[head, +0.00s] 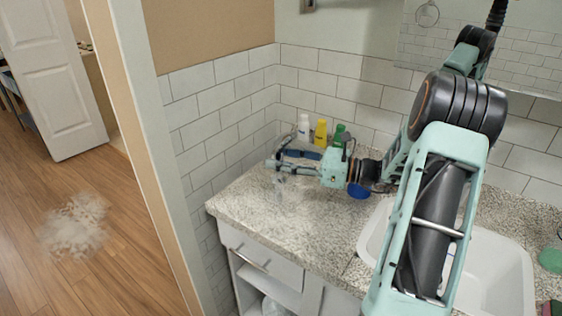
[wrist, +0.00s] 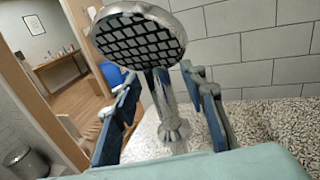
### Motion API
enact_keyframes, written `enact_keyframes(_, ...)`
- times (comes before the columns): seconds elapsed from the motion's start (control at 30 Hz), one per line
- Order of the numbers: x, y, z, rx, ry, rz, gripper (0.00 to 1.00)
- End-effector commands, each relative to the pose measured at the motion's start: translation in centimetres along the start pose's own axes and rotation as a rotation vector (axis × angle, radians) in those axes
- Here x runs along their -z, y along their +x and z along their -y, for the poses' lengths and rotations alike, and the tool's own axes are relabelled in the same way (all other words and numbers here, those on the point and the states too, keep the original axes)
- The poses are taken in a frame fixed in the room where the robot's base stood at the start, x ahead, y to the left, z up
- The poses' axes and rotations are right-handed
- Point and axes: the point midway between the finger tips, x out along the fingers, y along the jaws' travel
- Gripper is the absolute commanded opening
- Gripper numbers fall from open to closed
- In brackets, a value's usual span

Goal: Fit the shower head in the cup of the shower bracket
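In the wrist view the shower head (wrist: 138,35) shows its round chrome rim and dark gridded face, tilted, high between my fingers. Below it a chrome stem (wrist: 163,95) runs down to a flared foot (wrist: 173,131) over the granite counter. I cannot tell whether this stem is the handle or part of the bracket. My gripper (wrist: 165,100) has its blue and grey fingers wide apart, one on each side of the stem, with gaps visible. In the head view my gripper (head: 279,164) is low over the counter's left part. The bracket's cup is not clearly visible.
White (head: 304,127), yellow (head: 320,132) and green (head: 338,136) bottles stand by the tiled wall behind my gripper. A blue object (head: 360,191) lies beside my wrist. The white sink (head: 500,275) is at the right. The counter's front left (head: 250,205) is clear.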

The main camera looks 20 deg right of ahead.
Motion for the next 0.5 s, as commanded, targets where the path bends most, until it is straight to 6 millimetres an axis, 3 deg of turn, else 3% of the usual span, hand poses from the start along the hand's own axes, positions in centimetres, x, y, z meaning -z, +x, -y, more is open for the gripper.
enact_keyframes(0.07,-0.02,-0.03,0.00,0.000,0.000,0.000,0.39)
enact_keyframes(0.4,-0.02,-0.05,0.00,0.000,0.000,0.000,0.03)
enact_keyframes(0.5,-0.03,-0.05,0.00,0.000,0.000,0.000,0.00)
